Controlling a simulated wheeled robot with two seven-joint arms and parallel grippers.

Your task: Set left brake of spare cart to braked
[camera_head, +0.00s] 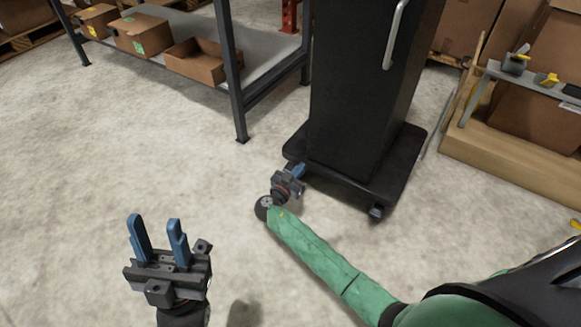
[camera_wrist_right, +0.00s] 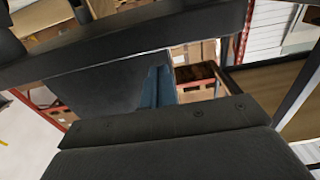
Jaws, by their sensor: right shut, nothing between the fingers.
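The cart is a tall black cabinet (camera_head: 350,95) on a wide black wheeled base (camera_head: 365,180). One caster (camera_head: 376,212) shows under its near right corner. My right gripper (camera_head: 299,170) is at the base's left corner, its blue fingers close to the base edge; I cannot tell whether they touch it. The gripper hides the caster and any brake pedal there, so the left brake's position cannot be seen. In the right wrist view the blue fingers (camera_wrist_right: 156,88) are together and empty, partly behind dark parts. My left gripper (camera_head: 155,228) is open and empty above the floor, away from the cart.
A metal shelf (camera_head: 265,55) with open cardboard boxes stands at the back left; its post (camera_head: 232,80) reaches the floor left of the cart. A rack (camera_head: 530,85) with yellow-and-black items is at the right. The floor (camera_head: 120,150) left of the cart is clear.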

